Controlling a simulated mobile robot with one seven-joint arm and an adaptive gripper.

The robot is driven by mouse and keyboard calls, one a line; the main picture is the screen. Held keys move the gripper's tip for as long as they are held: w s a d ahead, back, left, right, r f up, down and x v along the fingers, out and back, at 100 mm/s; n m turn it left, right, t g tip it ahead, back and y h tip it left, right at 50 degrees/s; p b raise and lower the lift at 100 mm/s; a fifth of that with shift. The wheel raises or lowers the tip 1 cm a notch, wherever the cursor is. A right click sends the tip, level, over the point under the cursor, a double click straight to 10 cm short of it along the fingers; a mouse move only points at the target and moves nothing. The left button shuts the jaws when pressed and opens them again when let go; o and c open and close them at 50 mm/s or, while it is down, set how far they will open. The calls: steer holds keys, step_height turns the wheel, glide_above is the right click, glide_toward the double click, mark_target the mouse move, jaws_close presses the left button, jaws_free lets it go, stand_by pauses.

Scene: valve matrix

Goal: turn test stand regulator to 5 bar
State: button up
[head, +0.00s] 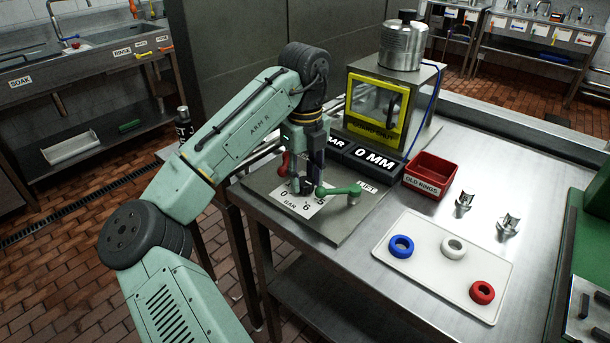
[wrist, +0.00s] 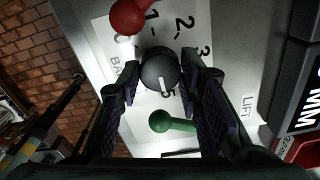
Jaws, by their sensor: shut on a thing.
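The regulator is a round black knob (wrist: 158,68) on a white dial plate (head: 300,207) marked with numbers and BAR. In the wrist view its white pointer line points down the picture, close to the printed 5. My gripper (wrist: 161,72) has a finger on each side of the knob and is shut on it. In the head view my gripper (head: 307,184) is over the dial plate and hides most of the knob. Part of the scale is hidden by the fingers. The bar display (head: 334,144) is partly hidden, so its number cannot be read.
A red lever (head: 284,164) and a green lever (head: 340,190) flank the dial closely. The LIFT label (head: 367,187) is beside the green one. Behind are a 0 MM display (head: 376,161) and a yellow-framed chamber (head: 376,110). A red bin (head: 430,176) and white ring tray (head: 420,262) are right.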

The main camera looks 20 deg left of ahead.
mark_target(305, 181)
stand_by(0.3)
steer(key=o, duration=1.1)
steer(key=shift+o, duration=0.2)
step_height(305, 181, up, 12)
